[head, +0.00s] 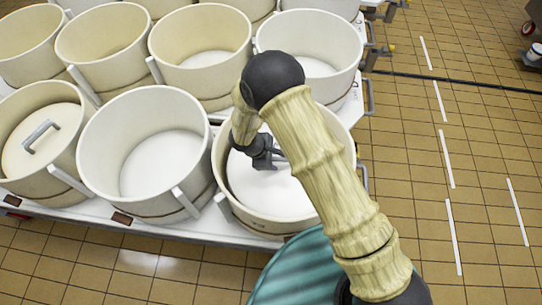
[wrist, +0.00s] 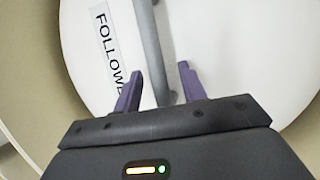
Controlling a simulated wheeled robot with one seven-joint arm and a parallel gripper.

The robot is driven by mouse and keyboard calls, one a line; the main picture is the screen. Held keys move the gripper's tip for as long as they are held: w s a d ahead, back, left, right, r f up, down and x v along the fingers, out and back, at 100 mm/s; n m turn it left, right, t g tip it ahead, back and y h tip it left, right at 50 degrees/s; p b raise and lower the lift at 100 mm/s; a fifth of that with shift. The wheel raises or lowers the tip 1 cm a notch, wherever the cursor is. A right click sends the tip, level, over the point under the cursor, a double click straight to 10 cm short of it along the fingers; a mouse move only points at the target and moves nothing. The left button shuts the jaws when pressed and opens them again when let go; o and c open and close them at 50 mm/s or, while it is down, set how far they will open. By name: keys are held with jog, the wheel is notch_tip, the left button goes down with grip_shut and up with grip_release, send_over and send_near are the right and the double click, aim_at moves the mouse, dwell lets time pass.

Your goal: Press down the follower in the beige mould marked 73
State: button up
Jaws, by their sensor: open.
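My gripper (head: 270,158) is down inside the front right mould (head: 272,224), a round beige tub. A white follower (head: 275,193) lies inside this mould, below its rim. In the wrist view, the white follower (wrist: 215,35) fills most of the picture. Its grey bar handle (wrist: 149,40) runs between the two purple fingers of my gripper (wrist: 159,72), which are open; I cannot tell if they touch it. A label (wrist: 106,45) reading "FOLLOWE", partly hidden by the left finger, is on the disc. No number 73 is legible on the mould.
Several other beige moulds stand close by on the same pale table, including an empty-looking one (head: 140,165) just left. The far left mould (head: 22,175) holds another follower (head: 40,140) with a handle. Tiled floor (head: 480,150) to the right is largely clear.

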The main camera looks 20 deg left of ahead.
grip_shut()
dwell(1.6)
jog(key=shift+s+d+f, duration=0.1)
jog(key=shift+s+f, duration=0.05)
jog(key=shift+f, duration=0.1)
dwell(1.2)
jog(key=shift+r, duration=0.15)
dwell(0.3)
grip_release()
jog(key=shift+r, duration=0.1)
